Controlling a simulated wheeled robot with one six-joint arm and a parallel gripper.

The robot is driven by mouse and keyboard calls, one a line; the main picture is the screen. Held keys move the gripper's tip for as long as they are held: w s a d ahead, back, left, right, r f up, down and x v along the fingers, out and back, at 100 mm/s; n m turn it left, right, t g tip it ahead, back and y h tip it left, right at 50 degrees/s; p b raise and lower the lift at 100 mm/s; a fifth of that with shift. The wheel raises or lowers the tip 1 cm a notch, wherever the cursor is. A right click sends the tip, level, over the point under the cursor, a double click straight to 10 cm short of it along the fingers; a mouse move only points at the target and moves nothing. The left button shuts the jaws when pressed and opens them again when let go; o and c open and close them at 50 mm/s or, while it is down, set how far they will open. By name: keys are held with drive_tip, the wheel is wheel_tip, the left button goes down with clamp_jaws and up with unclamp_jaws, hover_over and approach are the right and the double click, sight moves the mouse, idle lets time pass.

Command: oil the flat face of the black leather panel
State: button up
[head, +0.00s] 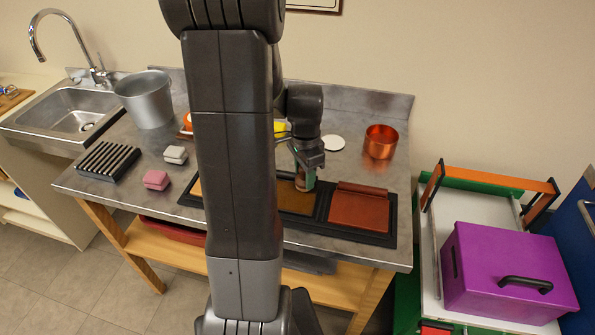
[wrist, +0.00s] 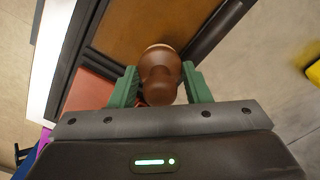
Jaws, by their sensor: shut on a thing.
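My gripper (head: 307,172) is shut on a brown, round-knobbed tool (wrist: 160,75) above the tray of panels. In the wrist view my green fingers (wrist: 160,88) close around its handle. A black-framed tray (head: 318,215) on the bench holds the panels. A golden-brown panel (head: 297,199) lies just below the tool; it also shows in the wrist view (wrist: 150,25). A red-brown panel (head: 360,210) lies to its right. I cannot make out a black leather panel; my arm hides part of the tray's left side. Whether the tool touches a panel, I cannot tell.
A copper pot (head: 380,141) and white disc (head: 333,142) stand behind the tray. A purple box (head: 507,272) sits on a cart at the right.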

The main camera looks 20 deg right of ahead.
drive_tip(key=shift+s+d, duration=0.5)
drive_tip(key=shift+d, duration=0.35)
drive_tip(key=shift+s+d, duration=0.45)
drive_tip(key=shift+d, duration=0.35)
wheel_tip(320, 180, up, 6)
drive_tip(key=p, duration=0.4)
drive_tip(key=shift+p, duration=0.35)
drive_tip(key=shift+r, duration=0.1)
wheel_tip(320, 180, up, 3)
drive_tip(key=shift+f+p, duration=0.1)
drive_tip(key=shift+p, duration=1)
